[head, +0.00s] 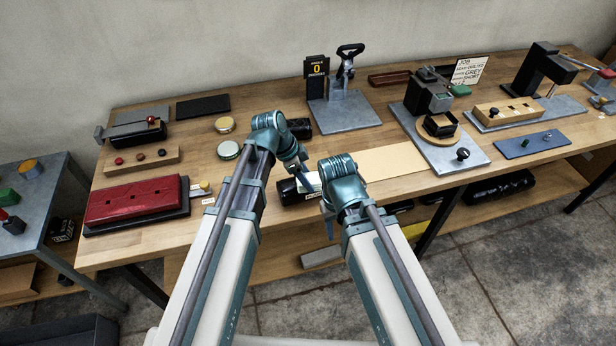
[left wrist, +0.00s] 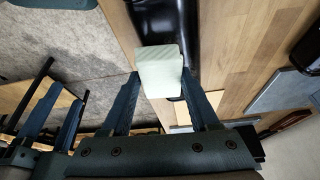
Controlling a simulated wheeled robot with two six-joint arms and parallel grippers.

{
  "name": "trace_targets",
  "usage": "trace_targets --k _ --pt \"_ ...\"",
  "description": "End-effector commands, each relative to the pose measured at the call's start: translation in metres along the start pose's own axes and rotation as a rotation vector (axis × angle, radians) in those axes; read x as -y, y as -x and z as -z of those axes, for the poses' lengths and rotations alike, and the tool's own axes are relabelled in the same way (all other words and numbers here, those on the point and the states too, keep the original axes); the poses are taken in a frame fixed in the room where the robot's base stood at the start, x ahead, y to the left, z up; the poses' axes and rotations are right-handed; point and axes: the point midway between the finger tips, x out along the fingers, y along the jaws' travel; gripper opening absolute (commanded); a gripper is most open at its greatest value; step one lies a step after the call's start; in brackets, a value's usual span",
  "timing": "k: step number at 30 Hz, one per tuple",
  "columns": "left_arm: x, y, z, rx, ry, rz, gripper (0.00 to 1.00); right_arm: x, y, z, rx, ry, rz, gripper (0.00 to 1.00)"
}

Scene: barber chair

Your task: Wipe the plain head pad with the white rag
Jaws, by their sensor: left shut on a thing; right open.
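The plain head pad is a smooth black pad (head: 288,194) near the table's front edge, partly hidden by my arms. It also shows in the left wrist view (left wrist: 150,22), running up from behind the rag. The white rag (left wrist: 160,71) is a pale folded block between my left fingers, over the black pad; whether it touches cannot be told. In the head view only a sliver of the rag (head: 311,181) shows. My left gripper (head: 302,176) is shut on the rag. My right gripper (head: 329,224) is open, empty and lower, beside the table's front edge.
A red buttoned pad (head: 135,201) lies left on a dark base. Round tins (head: 228,150), a grey stand (head: 345,109) and a clamp fixture (head: 438,130) stand farther back. A pale flat sheet (head: 393,161) lies right of the black pad. A job sign (head: 470,71) stands behind.

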Motion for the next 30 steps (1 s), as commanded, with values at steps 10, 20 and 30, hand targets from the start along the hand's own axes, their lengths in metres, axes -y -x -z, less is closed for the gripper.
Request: trace_targets --k 10,20,30 --pt "0.031 0.003 -0.006 0.008 0.002 0.006 0.17 0.0 0.001 0.0 0.0 0.0 0.0 0.5" --pt "0.039 0.004 -0.008 0.006 0.001 0.005 0.17 0.0 0.001 0.0 0.0 0.0 0.0 0.5" --pt "0.039 0.017 -0.002 0.004 0.001 0.004 0.17 -0.001 0.015 -0.001 0.0 0.0 0.0 0.5"
